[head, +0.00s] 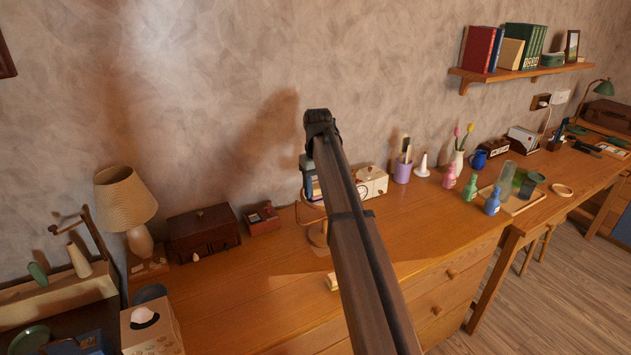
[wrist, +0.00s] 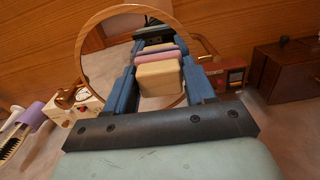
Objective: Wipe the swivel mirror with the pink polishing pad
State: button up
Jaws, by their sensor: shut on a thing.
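The swivel mirror is round with a wooden rim (wrist: 84,72) and fills the upper middle of the wrist view. In the head view its wooden stand (head: 318,236) shows on the desk, with the mirror mostly hidden behind my arm. My gripper (wrist: 158,76) has blue fingers shut on a block-shaped pad (wrist: 158,78), tan on the near side with a pink layer on the far side. The pad is in front of the glass, where its reflection shows close to it. I cannot tell if it touches. My gripper (head: 311,184) is partly visible beside my arm in the head view.
A white clock box (head: 371,182) and purple cup (head: 402,172) stand right of the mirror. A small red box (head: 262,218) and dark chest (head: 203,232) stand left. Bottles (head: 470,187) are farther right. The desk front (head: 250,295) has clear room.

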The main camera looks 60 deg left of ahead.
jog(key=shift+w+a+f, duration=0.1)
jog(key=shift+w, duration=3.05)
jog(key=shift+s, duration=3.6)
jog(key=shift+w+a, duration=0.1)
jog(key=shift+a, duration=0.3)
jog(key=shift+w+a, duration=0.15)
jog(key=shift+w, duration=3.55)
jog(key=shift+s, duration=3.75)
jog(key=shift+r, duration=4.1)
